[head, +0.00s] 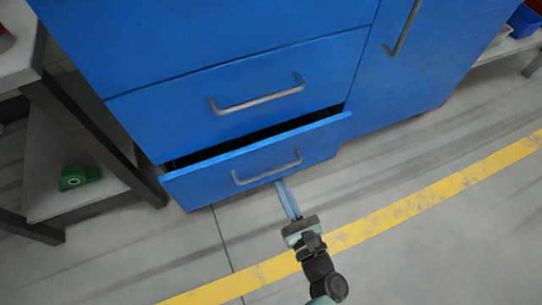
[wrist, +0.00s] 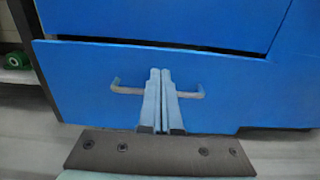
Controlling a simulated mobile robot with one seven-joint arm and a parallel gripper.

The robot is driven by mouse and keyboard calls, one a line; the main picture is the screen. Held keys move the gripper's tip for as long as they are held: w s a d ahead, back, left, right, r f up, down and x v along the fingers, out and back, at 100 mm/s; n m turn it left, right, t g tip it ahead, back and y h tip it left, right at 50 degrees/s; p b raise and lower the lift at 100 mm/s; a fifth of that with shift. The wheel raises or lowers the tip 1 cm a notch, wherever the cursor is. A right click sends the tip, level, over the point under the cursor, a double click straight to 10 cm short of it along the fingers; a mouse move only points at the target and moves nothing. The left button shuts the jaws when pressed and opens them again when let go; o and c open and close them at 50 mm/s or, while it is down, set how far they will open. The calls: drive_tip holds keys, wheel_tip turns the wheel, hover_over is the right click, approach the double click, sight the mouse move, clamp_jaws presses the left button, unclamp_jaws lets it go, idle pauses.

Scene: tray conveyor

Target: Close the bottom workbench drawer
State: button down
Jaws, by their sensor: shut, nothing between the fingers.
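The bottom workbench drawer (head: 255,163) is blue and stands partly pulled out, with a dark gap along its top edge. Its grey bar handle (head: 267,172) is on the front face. In the wrist view the drawer front (wrist: 90,70) fills the middle, and the handle (wrist: 127,90) shows on both sides of my fingers. My gripper (head: 279,184) is shut and empty, its fingertips in front of the drawer front just below the handle. In the wrist view my gripper (wrist: 160,72) covers the handle's middle. I cannot tell whether the fingertips touch the drawer.
The drawer above (head: 240,90) is shut, and a cabinet door (head: 420,70) beside it is shut too. A table with a lower shelf (head: 75,195) stands at left, holding a green tape dispenser (head: 78,177). The floor with a yellow line (head: 400,212) is clear.

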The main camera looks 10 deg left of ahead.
sight(263, 147)
drive_tip(key=b+x, duration=0.3)
drive_tip(key=x, duration=0.5)
drive_tip(key=shift+s+f, duration=0.1)
drive_tip(key=shift+f, duration=0.05)
drive_tip(key=shift+w+a+b, duration=0.35)
drive_tip(key=shift+w, duration=0.15)
drive_tip(key=shift+w, duration=0.1)
drive_tip(key=shift+w+a, duration=0.3)
drive_tip(key=x, duration=0.3)
drive_tip(key=shift+w+a+b, duration=0.1)
drive_tip(key=shift+w+b, duration=0.05)
drive_tip(key=shift+b, duration=0.2)
drive_tip(key=shift+w+a, duration=0.15)
drive_tip(key=shift+w, duration=0.15)
drive_tip(key=shift+r, duration=0.25)
drive_tip(key=shift+a, duration=0.1)
